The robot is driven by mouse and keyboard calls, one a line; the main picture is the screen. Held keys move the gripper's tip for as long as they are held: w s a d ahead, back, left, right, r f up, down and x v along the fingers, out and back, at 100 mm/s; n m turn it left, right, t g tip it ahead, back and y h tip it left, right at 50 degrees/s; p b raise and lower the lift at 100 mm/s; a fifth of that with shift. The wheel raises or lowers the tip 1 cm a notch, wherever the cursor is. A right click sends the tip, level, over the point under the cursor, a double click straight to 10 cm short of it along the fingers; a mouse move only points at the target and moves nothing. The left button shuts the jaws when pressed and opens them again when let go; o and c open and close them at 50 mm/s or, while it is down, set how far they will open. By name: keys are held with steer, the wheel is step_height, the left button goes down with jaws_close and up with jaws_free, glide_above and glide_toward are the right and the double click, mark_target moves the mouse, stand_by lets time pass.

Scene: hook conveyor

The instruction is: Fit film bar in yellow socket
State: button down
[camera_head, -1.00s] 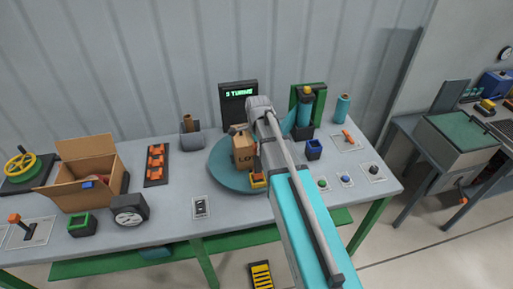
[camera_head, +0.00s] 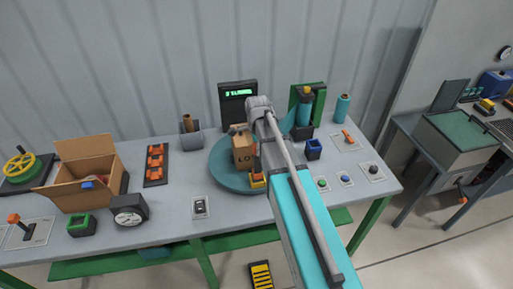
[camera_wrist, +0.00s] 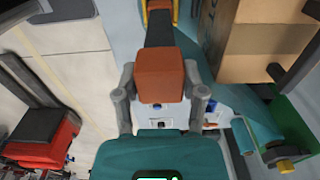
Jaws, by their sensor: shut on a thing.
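My gripper (camera_wrist: 162,97) is shut on an orange-red block with a dark bar running from it, which I take to be the film bar (camera_wrist: 159,77). The fingers lie at the block's left and right sides. The dark part points to the top of the wrist view, towards a yellow frame, the yellow socket (camera_wrist: 145,12). I cannot tell whether the bar touches the socket. My arm hides the fingers there.
A cardboard carton (camera_head: 243,153) stands on the teal turntable (camera_head: 232,184) and shows close at the top right of the wrist view. A display (camera_head: 238,104) stands behind. An open cardboard box (camera_head: 85,175) is on the left. A blue socket (camera_head: 313,149) and buttons lie right of my arm.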

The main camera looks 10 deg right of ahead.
mark_target(257, 162)
steer(key=shift+f+b, duration=1.9)
stand_by(1.9)
steer(key=shift+c, duration=0.4)
jaws_free()
steer(key=shift+r, duration=0.1)
